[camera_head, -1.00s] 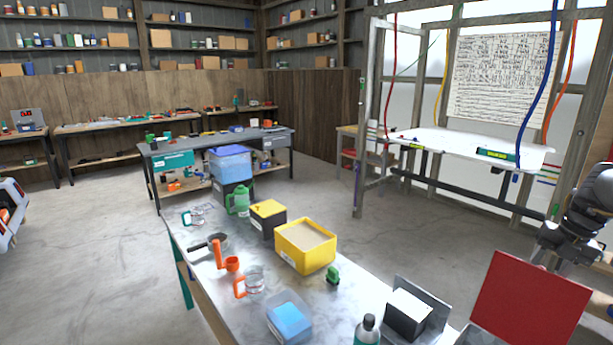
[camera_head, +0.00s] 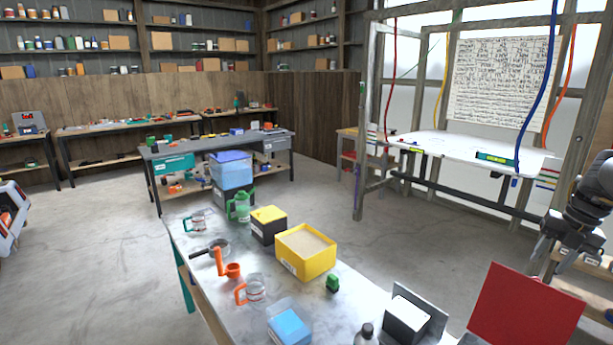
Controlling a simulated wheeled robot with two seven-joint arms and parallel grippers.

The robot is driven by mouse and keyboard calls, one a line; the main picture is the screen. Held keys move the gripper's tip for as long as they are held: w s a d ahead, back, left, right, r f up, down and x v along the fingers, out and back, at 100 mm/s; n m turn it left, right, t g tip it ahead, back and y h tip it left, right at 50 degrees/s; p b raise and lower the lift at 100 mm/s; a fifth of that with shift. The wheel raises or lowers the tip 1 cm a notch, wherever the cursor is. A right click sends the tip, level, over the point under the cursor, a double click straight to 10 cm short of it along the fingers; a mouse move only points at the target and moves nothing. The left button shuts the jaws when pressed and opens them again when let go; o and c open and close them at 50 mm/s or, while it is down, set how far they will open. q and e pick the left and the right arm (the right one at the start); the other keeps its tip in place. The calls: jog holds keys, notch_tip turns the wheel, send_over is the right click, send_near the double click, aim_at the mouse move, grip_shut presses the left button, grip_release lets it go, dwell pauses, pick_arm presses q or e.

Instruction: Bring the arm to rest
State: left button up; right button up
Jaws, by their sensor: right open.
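My right arm comes in at the right edge, dark and jointed. Its gripper (camera_head: 541,262) points down and is open, with nothing seen between the fingers. It hangs in the air above and behind a red panel (camera_head: 526,305), apart from the metal workbench top (camera_head: 222,265). My left arm and gripper are not in view.
The bench holds a yellow bin (camera_head: 306,250), a black box with yellow lid (camera_head: 268,224), a blue tub (camera_head: 289,326), a green jug (camera_head: 239,205) and orange-handled cups. A wooden frame with a white shelf (camera_head: 460,148) stands behind.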

jog(key=shift+r+p, duration=0.3)
jog(key=shift+r, duration=0.65)
jog(key=shift+d, duration=0.1)
